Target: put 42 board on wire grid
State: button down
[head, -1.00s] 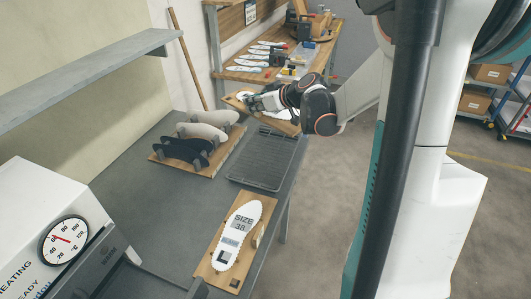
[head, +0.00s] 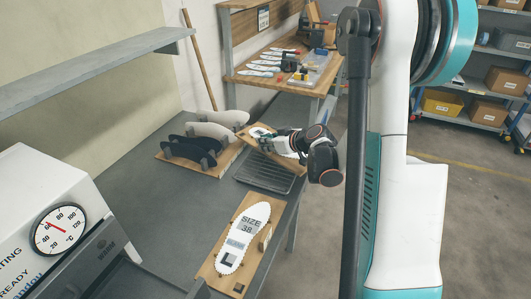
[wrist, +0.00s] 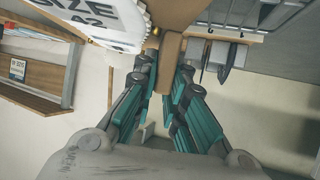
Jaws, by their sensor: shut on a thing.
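My gripper (head: 277,141) is shut on the 42 board, a brown wooden board (head: 272,152) with a white insole (head: 260,132). In the wrist view, the teal fingers (wrist: 171,85) close around a brown grip piece (wrist: 171,52) under the board, and the insole (wrist: 95,18) reads "SIZE" with partly cut-off marking. The wire grid (head: 262,180) is a dark rack lying on the grey bench. The board is held above its far end, hiding that part. The grid also shows in the wrist view (wrist: 278,14). No contact between them is visible.
A SIZE 38 board (head: 240,245) lies on the bench in front of the grid. A board with dark and pale foot forms (head: 200,140) stands left of it. A white heater box (head: 40,210) is at near left. A wall shelf (head: 90,70) overhangs the left.

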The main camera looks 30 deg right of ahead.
aim_at(265, 152)
jog(key=shift+f+b, duration=0.5)
jog(key=shift+f, duration=1.3)
jog(key=shift+f, duration=0.1)
jog(key=c, duration=1.7)
grip_release()
jog(key=shift+o, duration=0.2)
jog(key=shift+r, duration=0.2)
jog(key=p+v, duration=0.3)
jog(key=v, duration=0.9)
jog(key=shift+a, duration=0.1)
